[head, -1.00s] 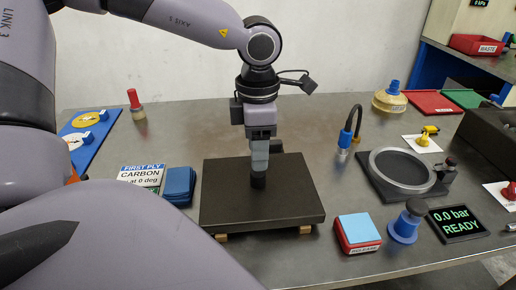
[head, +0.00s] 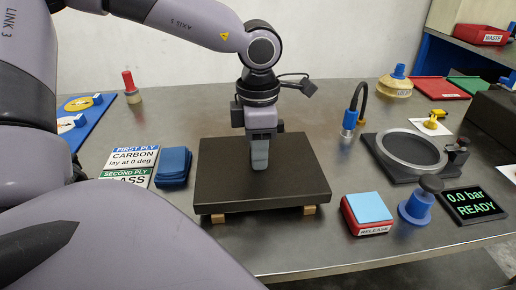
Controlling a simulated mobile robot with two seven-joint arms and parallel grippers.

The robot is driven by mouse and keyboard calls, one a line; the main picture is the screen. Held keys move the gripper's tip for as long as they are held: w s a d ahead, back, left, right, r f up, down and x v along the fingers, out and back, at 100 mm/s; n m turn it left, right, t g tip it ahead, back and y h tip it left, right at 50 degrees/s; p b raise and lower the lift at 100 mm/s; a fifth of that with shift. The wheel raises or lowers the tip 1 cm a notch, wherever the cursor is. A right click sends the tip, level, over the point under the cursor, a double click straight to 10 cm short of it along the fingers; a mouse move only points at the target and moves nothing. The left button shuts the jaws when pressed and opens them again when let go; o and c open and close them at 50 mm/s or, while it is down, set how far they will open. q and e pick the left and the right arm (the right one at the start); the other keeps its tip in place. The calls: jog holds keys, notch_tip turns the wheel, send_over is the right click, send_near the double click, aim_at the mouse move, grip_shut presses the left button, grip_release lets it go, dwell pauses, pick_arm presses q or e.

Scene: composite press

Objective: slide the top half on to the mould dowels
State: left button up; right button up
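A thick dark rectangular slab (head: 225,175), which looks like the mould's top half, lies flat in the middle of the bench. Small wooden blocks (head: 309,209) show under its front edge. My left gripper (head: 259,165) points straight down over the middle of the slab, its fingertips at the top face. The fingers are seen one behind the other, so their gap is hidden. The dark knob on the slab is hidden behind the fingers. No dowels can be made out. My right gripper is not in view.
Ply cards (head: 132,158) and a blue pad (head: 174,165) lie left of the slab. A red block with a blue top (head: 368,209), a blue-based knob (head: 416,205), a pressure display (head: 472,203) and a ring fixture (head: 375,155) stand to the right. The front bench is clear.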

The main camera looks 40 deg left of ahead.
pick_arm(q)
grip_shut()
jog(key=shift+r, duration=0.1)
jog(key=shift+r+p, duration=1.5)
jog(key=shift+r, duration=0.95)
